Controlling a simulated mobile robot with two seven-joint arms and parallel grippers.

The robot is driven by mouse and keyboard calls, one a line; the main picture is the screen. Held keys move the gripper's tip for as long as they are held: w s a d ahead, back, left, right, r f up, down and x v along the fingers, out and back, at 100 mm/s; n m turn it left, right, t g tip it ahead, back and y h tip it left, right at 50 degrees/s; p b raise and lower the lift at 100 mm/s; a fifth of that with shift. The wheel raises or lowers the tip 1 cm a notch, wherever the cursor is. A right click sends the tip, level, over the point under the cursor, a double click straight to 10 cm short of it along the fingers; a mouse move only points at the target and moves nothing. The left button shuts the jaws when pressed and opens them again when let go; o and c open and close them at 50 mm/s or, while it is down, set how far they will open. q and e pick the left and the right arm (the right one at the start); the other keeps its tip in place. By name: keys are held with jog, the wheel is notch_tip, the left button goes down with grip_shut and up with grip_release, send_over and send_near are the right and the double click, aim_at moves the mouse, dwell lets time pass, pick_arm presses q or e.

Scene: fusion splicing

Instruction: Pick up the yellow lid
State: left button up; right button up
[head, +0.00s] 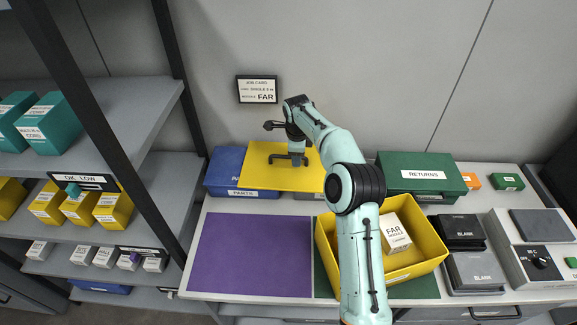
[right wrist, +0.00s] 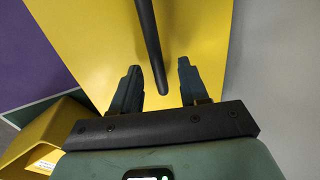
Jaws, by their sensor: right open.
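The yellow lid (head: 262,175) is a flat sheet at the back of the bench, lying over a low grey box beside and partly over the blue PARTS box. It fills much of the right wrist view (right wrist: 205,30). My right gripper (head: 289,160) is over the lid, pointing down. Its two fingers are apart (right wrist: 158,66). A dark bar (right wrist: 149,40) shows between them in the right wrist view; I cannot tell whether it is a handle on the lid. Nothing is held. My left gripper is not in view.
A yellow open bin (head: 428,258) holds a FAR box (head: 393,232). A purple mat (head: 250,255) lies clear at front left. The green RETURNS box (head: 420,176) stands at right, near black and grey BLANK boxes (head: 474,270). Shelves stand at left, a wall behind.

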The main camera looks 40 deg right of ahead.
jog(key=shift+f, duration=0.25)
jog(key=shift+c, duration=0.2)
grip_shut()
jog(key=shift+r, duration=0.1)
jog(key=shift+r, duration=0.1)
